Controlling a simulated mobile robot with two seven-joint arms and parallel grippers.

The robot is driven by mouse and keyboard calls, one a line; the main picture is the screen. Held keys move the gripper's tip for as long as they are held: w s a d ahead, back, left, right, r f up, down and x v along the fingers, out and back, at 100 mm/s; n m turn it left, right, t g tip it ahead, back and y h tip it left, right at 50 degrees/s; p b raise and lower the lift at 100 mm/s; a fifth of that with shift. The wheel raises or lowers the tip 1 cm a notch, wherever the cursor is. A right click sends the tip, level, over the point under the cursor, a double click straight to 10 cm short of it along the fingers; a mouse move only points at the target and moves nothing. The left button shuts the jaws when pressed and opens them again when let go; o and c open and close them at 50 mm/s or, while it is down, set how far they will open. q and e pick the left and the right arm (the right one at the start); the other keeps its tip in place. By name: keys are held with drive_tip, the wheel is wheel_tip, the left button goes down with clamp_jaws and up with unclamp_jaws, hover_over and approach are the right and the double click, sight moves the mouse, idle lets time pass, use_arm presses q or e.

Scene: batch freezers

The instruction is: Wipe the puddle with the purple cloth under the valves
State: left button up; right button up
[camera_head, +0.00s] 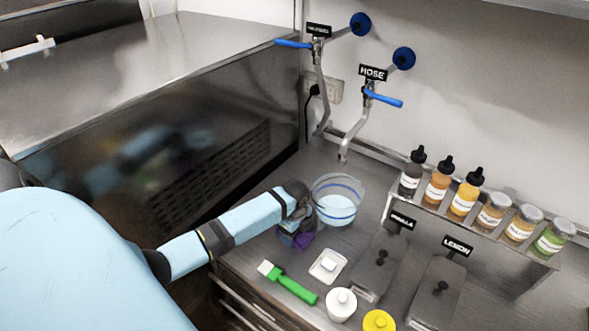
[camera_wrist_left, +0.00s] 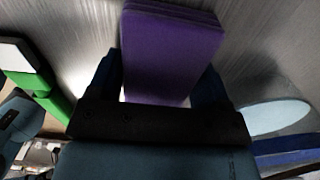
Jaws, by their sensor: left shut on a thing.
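My left gripper (camera_head: 297,228) reaches in from the left and is low over the steel counter, beside a clear bowl. It is shut on the purple cloth (camera_head: 302,241). The left wrist view shows the folded purple cloth (camera_wrist_left: 170,50) between the two dark fingers (camera_wrist_left: 160,85). Two valves with blue handles hang on the wall: the hose valve (camera_head: 383,97) and another (camera_head: 294,43) with a label too small to read surely. Their spouts point down behind the bowl. I cannot make out the puddle. My right gripper is not in view.
The clear bowl (camera_head: 349,186) with blue bands stands right of my left gripper. A green-handled brush (camera_head: 290,284), a small white dish (camera_head: 328,267) and lidded containers stand in front. Bottles and jars (camera_head: 462,198) line a rack at right. A large steel machine (camera_head: 180,90) stands left.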

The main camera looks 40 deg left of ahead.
sight(280, 255)
use_arm(q)
drive_tip(key=shift+s+d+f, duration=0.1)
drive_tip(key=shift+s+d, duration=0.05)
drive_tip(key=shift+s, duration=1)
drive_tip(key=shift+s+d+f, duration=0.1)
drive_tip(key=shift+s+d, duration=0.05)
drive_tip(key=shift+s, duration=0.95)
drive_tip(key=shift+s+d+r, duration=0.15)
drive_tip(key=shift+s, duration=1.5)
drive_tip(key=shift+w+r, duration=0.15)
drive_tip(key=shift+r, duration=2.9)
drive_tip(key=shift+r, duration=0.15)
wheel_tip(280, 255, up, 3)
drive_tip(key=shift+f, duration=0.1)
